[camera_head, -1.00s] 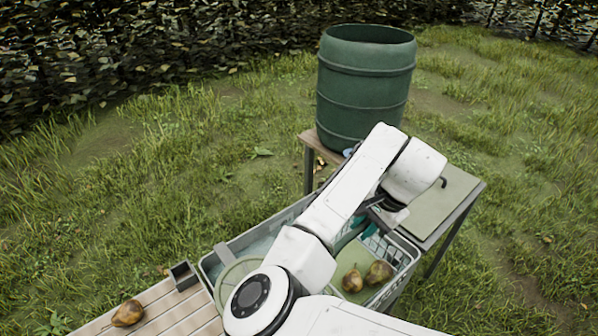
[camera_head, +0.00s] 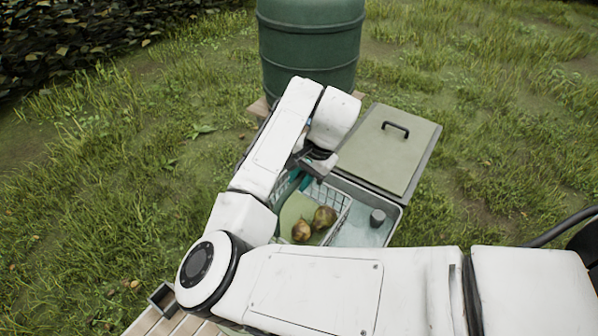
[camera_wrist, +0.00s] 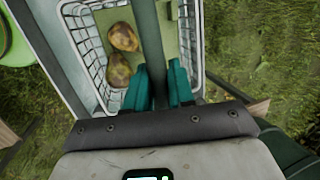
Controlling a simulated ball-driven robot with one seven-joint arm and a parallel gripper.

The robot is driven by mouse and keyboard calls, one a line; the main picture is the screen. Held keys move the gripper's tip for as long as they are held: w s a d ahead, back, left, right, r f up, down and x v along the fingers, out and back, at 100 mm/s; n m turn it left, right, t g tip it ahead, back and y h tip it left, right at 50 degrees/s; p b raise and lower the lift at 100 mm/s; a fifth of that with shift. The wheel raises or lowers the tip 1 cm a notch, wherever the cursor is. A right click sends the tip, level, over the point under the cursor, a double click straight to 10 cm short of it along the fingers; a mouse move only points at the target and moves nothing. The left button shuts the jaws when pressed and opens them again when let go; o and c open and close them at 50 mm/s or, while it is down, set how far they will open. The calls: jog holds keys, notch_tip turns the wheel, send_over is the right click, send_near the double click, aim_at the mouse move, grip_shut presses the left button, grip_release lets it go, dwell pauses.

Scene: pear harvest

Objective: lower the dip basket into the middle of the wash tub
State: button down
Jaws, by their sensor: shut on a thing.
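The dip basket (camera_head: 343,207) is a pale wire basket with a green bottom and two brown-green pears (camera_head: 313,224) in it. It is over or in the grey wash tub (camera_head: 393,234), left of the tub's right end; its exact height is unclear. My gripper (camera_head: 308,178) is above the basket's far side. In the wrist view, my gripper's teal fingers (camera_wrist: 160,88) are shut on the dark bar of the basket's handle, and the basket (camera_wrist: 88,50) looks level. My arm hides the tub's left part in the head view.
A lidded box or board with a black handle (camera_head: 395,150) lies behind the tub. A green barrel (camera_head: 310,45) stands at the back. A green round thing (camera_wrist: 14,42) shows at the wrist view's left.

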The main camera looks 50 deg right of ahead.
notch_tip(320, 180, down, 9)
jog(key=shift+f, duration=0.1)
notch_tip(320, 180, down, 12)
jog(key=b, duration=1.1)
jog(key=shift+f+b, duration=0.15)
jog(key=shift+b, duration=0.15)
jog(key=shift+f+b, duration=0.5)
jog(key=shift+f, duration=0.55)
jog(key=shift+s+a+f, duration=0.1)
jog(key=shift+s+f, duration=0.4)
jog(key=c, duration=0.9)
grip_release()
